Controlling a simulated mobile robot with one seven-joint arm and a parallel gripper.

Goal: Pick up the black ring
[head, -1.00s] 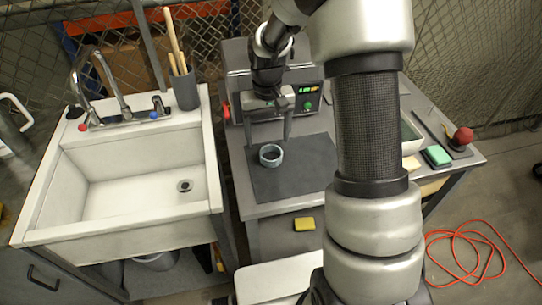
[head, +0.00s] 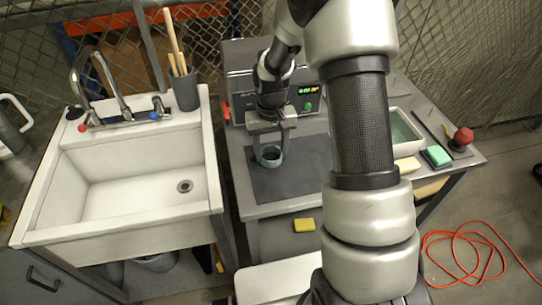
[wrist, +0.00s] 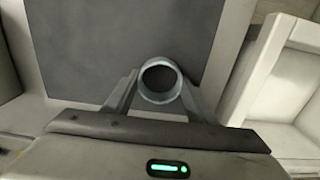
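The only ring I see is a short grey-blue ring (head: 271,157), not clearly black. Contact with the ring cannot be made out.
A device with a green display (head: 310,92) stands behind the mat. A white sink (head: 70,187) is to the left. The front of the mat is clear.

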